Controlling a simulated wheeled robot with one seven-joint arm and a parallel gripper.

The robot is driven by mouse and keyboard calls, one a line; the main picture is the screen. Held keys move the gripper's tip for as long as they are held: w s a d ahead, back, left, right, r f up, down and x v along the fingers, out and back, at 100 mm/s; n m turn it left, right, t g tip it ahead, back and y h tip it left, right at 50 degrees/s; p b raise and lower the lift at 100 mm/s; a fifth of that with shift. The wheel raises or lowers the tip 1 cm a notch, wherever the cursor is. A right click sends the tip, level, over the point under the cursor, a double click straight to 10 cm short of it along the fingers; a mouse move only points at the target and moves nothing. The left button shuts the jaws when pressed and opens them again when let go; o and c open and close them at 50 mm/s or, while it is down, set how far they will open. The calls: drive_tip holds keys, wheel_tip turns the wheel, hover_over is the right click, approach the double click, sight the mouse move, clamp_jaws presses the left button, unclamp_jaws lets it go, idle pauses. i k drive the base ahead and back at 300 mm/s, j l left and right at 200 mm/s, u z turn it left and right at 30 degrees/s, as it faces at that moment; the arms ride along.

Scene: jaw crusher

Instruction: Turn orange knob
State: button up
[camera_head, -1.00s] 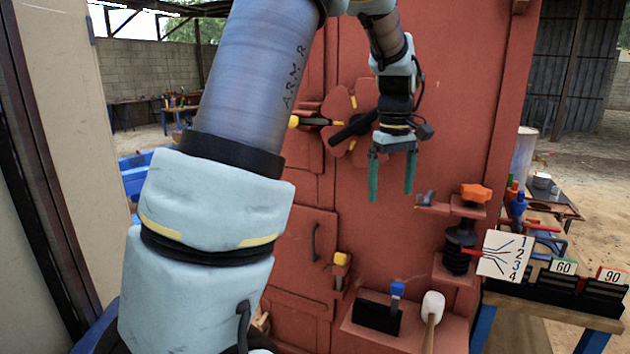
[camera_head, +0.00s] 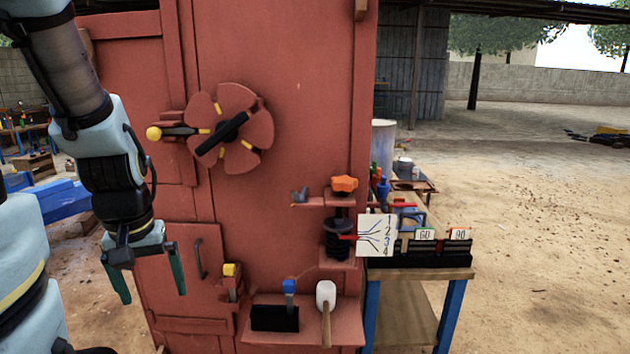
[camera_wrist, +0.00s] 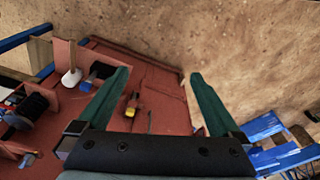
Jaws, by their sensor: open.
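The orange knob (camera_head: 344,185) sits on a small ledge on the right side of the red machine front, above a black ribbed part (camera_head: 339,238) and a card numbered 1 to 4 (camera_head: 376,235). My gripper (camera_head: 150,292) is at the left of the head view, pointing down, open and empty. It is well left of the knob and lower than it. In the wrist view the two green fingers (camera_wrist: 158,88) are spread wide with nothing between them. I cannot make out the orange knob in the wrist view.
A lower shelf (camera_head: 255,337) holds a blue-handled brush (camera_head: 289,300) and a white mallet (camera_head: 326,298). A yellow-handled latch (camera_head: 229,270) and a large fan-shaped wheel (camera_head: 250,125) are on the machine. A workbench (camera_head: 440,273) stands to the right. Open ground lies beyond it.

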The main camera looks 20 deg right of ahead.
sight(345, 184)
drive_tip(key=i+l+z, duration=0.45)
drive_tip(key=i+l, duration=0.3)
